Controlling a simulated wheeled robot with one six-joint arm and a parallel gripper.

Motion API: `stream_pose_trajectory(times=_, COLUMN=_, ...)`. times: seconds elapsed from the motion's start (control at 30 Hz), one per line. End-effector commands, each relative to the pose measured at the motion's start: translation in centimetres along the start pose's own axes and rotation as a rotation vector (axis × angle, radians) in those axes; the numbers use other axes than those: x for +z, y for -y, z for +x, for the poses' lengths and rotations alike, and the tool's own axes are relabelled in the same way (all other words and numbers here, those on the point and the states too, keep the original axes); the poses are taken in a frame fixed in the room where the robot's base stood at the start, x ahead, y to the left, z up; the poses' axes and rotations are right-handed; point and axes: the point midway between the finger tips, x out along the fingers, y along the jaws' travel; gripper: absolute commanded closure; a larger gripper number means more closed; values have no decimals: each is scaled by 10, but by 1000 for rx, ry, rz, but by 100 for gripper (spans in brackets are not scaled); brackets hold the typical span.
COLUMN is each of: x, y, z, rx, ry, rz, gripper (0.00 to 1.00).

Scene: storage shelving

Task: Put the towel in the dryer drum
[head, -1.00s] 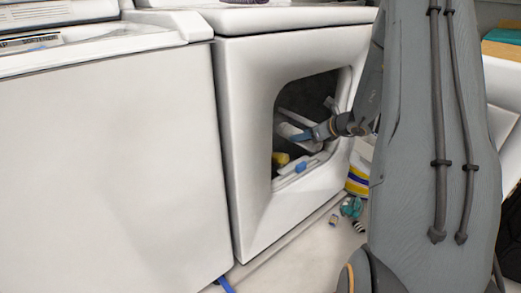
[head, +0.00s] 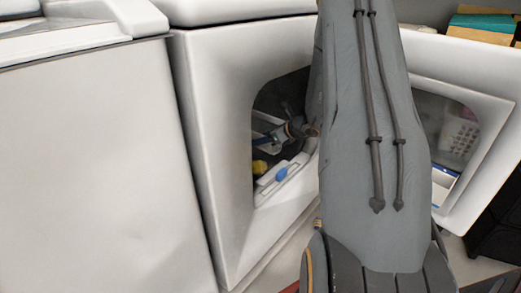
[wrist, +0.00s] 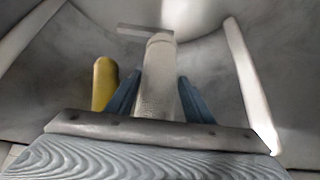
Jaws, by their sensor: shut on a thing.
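My gripper (head: 280,135) reaches through the dryer's front opening into the dark drum (head: 268,98). In the wrist view my gripper (wrist: 159,78) has its blue fingers on both sides of an upright, off-white, roll-shaped thing (wrist: 159,85), which appears to be the towel. The fingers are shut on it, and grey drum wall (wrist: 215,75) surrounds it. In the head view I cannot make the towel out clearly. My arm covers the right part of the opening.
A yellow thing (head: 259,167) lies inside the drum, left of my gripper; the wrist view shows it too (wrist: 104,84). A blue piece (head: 281,174) sits at the opening's lower rim. The open dryer door (head: 490,75) stands at right. A white washer (head: 90,150) stands at left.

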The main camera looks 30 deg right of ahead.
Motion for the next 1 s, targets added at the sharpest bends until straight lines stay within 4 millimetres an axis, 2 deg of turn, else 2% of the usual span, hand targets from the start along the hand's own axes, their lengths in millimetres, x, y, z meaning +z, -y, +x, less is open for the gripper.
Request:
stream_pose_trajectory(times=0.27, x=-27, y=-1, z=20, rx=2, ry=1, rz=0, gripper=85)
stream_pose_trajectory(times=0.87, x=-35, y=-1, z=25, rx=2, ry=1, rz=-1, gripper=85)
stream_pose_trajectory(times=0.9, x=-36, y=-1, z=26, rx=2, ry=0, rz=-1, gripper=51)
stream_pose_trajectory(times=1.0, x=-35, y=-1, z=25, rx=2, ry=0, rz=-1, gripper=34)
